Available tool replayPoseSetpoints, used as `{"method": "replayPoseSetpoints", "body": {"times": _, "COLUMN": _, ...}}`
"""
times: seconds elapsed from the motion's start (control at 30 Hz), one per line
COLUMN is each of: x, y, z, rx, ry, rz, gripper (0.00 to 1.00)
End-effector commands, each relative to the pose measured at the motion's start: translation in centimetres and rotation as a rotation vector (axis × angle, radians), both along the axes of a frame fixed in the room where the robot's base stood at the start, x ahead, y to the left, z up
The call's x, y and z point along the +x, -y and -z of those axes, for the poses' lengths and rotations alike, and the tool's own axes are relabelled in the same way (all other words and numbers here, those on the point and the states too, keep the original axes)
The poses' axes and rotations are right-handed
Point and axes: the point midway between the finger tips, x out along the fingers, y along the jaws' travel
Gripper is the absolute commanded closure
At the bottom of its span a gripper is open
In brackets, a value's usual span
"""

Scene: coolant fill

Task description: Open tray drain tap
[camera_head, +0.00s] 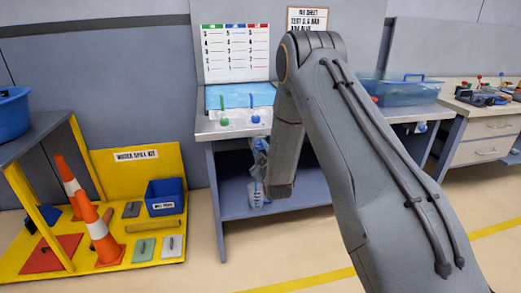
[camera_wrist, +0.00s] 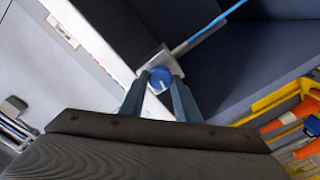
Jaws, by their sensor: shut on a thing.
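In the wrist view a round blue knob (camera_wrist: 160,76), which looks like the tap's handle, sits on a pale block beside the white edge of the bench. My gripper (camera_wrist: 160,84) has one finger on each side of the knob and is shut on it. In the head view my gripper (camera_head: 262,147) is low at the front of the grey bench, mostly hidden by my arm. A clear jug (camera_head: 256,195) with markings shows below it. The shallow tray (camera_head: 238,96) with blue liquid is on the bench top.
A green knob (camera_head: 224,121) and a blue knob (camera_head: 255,119) are on the bench front. The yellow spill kit (camera_head: 125,170) with orange cones (camera_head: 98,230) stands at the left. A clear blue tank (camera_head: 400,91) is at the right. Open floor lies in front.

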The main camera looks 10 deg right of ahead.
Motion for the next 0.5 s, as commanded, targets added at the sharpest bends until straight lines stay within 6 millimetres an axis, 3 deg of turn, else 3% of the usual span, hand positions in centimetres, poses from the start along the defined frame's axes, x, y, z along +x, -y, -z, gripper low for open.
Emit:
{"method": "replayPoseSetpoints", "body": {"times": 0.37, "x": -0.07, "y": 0.05, "z": 0.13, "rx": -0.003, "ry": -0.003, "rz": 0.001, "gripper": 0.93}}
{"method": "replayPoseSetpoints", "body": {"times": 0.4, "x": -0.07, "y": 0.05, "z": 0.13, "rx": -0.002, "ry": -0.003, "rz": 0.001, "gripper": 0.66}}
{"method": "replayPoseSetpoints", "body": {"times": 0.5, "x": -0.05, "y": 0.05, "z": 0.1, "rx": -0.002, "ry": -0.002, "rz": 0.001, "gripper": 0.52}}
